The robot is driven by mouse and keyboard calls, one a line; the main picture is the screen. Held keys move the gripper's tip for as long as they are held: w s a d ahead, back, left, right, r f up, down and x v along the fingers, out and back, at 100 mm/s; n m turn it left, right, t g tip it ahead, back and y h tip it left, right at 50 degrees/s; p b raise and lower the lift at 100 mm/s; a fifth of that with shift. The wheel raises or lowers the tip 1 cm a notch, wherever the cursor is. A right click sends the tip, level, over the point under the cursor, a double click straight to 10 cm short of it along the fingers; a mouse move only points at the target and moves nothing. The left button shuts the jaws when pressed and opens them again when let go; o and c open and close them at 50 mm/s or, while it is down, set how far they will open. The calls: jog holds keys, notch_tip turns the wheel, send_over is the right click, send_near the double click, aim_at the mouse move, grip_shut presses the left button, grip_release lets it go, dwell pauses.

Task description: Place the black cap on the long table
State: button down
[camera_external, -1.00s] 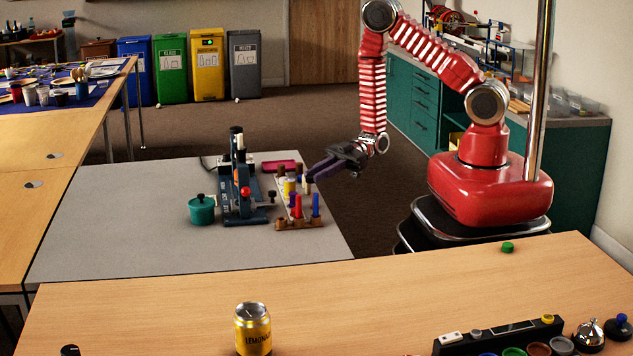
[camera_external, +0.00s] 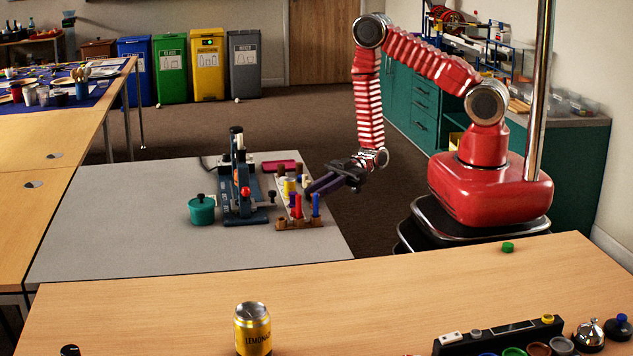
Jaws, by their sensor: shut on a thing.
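My gripper (camera_external: 312,192) is above the right side of the grey table (camera_external: 120,240), beside a small rack (camera_external: 300,224) of coloured pieces. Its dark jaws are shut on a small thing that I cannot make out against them. I cannot tell whether this is the black cap. A small black object (camera_external: 70,351) shows partly at the bottom left of the long wooden table (camera_external: 370,285) in front; its full shape is cut off.
A dark press-like device (camera_external: 240,185) and a teal pot (camera_external: 202,210) stand left of the rack. The front table holds a lemonade can (camera_external: 252,328), a green cap (camera_external: 507,247) and a black tray (camera_external: 500,334). Its middle is largely clear.

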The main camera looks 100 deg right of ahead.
jog(key=shift+f, duration=0.35)
jog(key=c, duration=1.6)
grip_release()
jog(key=shift+s+d, duration=0.1)
jog(key=shift+v, duration=6.8)
jog(key=shift+d+f, duration=0.1)
jog(key=shift+f, duration=0.05)
